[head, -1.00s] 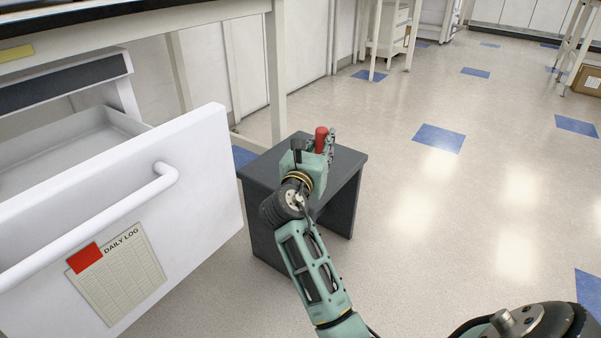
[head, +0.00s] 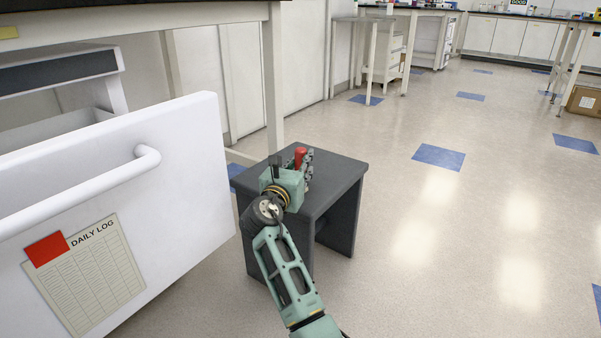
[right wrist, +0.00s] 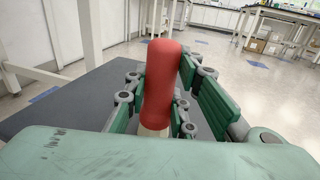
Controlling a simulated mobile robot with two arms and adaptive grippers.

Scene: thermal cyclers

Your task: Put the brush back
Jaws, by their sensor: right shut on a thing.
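The brush shows as a red handle (head: 301,157) standing roughly upright in my right gripper (head: 305,170). In the right wrist view the red handle (right wrist: 160,85) has a pale part below it, and the green fingers close in from both sides. The rest of the brush is hidden by the gripper. My right gripper is shut on it, over the top of a dark grey stool (head: 335,178). I cannot tell whether the brush touches the stool. My left gripper is not in view.
A white drawer (head: 195,190) stands open at the left, with a bar handle (head: 150,158) and a daily log sheet (head: 100,270) on its front. A bench leg (head: 274,85) rises behind the stool. The floor to the right is clear.

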